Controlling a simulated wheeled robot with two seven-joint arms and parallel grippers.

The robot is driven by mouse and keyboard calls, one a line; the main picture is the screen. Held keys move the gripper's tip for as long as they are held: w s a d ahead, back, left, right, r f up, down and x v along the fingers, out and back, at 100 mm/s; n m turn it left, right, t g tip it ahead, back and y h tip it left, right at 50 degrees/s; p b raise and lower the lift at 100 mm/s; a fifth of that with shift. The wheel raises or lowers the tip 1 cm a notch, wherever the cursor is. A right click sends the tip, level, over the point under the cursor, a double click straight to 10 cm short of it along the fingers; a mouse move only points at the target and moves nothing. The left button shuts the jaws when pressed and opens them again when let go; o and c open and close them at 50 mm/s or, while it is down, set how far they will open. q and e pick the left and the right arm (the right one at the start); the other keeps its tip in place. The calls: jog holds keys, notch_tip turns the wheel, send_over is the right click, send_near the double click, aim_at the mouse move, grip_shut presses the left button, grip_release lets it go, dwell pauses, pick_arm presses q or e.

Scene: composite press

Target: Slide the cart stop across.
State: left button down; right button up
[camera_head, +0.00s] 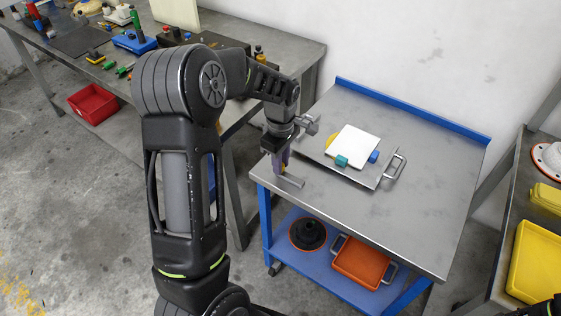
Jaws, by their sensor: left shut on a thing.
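The cart (400,212) is a grey metal-topped table with blue legs and a blue back rim. The cart stop (291,182) seems to be the small grey bar at the left front of its top, with a bit of yellow just above it. My left gripper (282,170) points down over that corner, shut on the stop's upper part. The fingers hide most of what they grip.
A metal tray (372,177) with a handle holds a white plate (354,146) and small coloured pieces. An orange bin (363,262) sits on the lower shelf. Benches stand left and right, with a yellow bin (537,262) at right.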

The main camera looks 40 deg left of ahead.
pick_arm(q)
jog(key=d+b, duration=0.1)
jog(key=d, duration=0.7)
jog(key=shift+w+d, duration=0.15)
jog(key=shift+d, duration=0.1)
jog(key=c, duration=1.3)
grip_release()
jog(key=shift+o, duration=0.2)
jog(key=shift+r, duration=0.1)
notch_tip(320, 180, up, 8)
jog(key=shift+f, duration=0.2)
